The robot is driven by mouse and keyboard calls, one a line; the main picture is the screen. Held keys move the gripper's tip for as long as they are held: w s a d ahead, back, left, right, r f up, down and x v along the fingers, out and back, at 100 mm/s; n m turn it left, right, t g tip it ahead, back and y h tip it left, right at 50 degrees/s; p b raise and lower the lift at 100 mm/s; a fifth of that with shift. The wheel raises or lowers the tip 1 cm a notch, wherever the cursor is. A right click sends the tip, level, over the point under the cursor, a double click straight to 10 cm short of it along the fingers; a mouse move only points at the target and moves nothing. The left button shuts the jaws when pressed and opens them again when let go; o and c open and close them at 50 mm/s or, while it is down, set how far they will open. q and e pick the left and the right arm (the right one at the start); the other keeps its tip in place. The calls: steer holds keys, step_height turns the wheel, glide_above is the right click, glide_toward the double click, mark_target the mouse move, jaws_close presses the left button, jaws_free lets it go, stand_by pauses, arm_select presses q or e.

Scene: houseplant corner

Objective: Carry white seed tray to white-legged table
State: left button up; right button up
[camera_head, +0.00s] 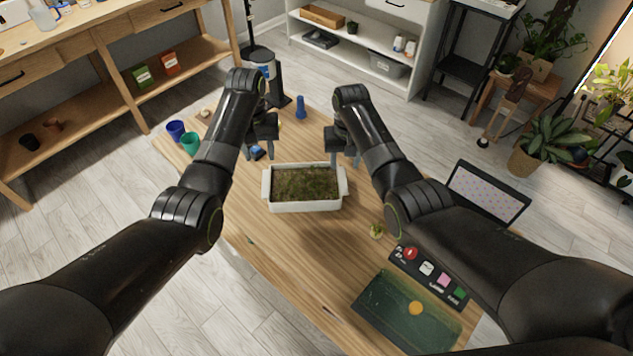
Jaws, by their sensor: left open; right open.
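The white seed tray (306,206), a rectangular tray with end handles and filled with dark mossy soil, sits on a wooden-topped table (270,245) in the middle of the head view. My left gripper (263,152) is open and empty, just beyond the tray's left end. My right gripper (344,160) is open and empty, just beyond its right end. Both appear apart from the tray. I cannot make out a table with clearly white legs; the legs of the middle table are mostly hidden.
A wooden bench (115,50) stands left, white shelves (375,62) behind.

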step_height(320, 180, up, 5)
stand_by(0.3)
stand_by(0.4)
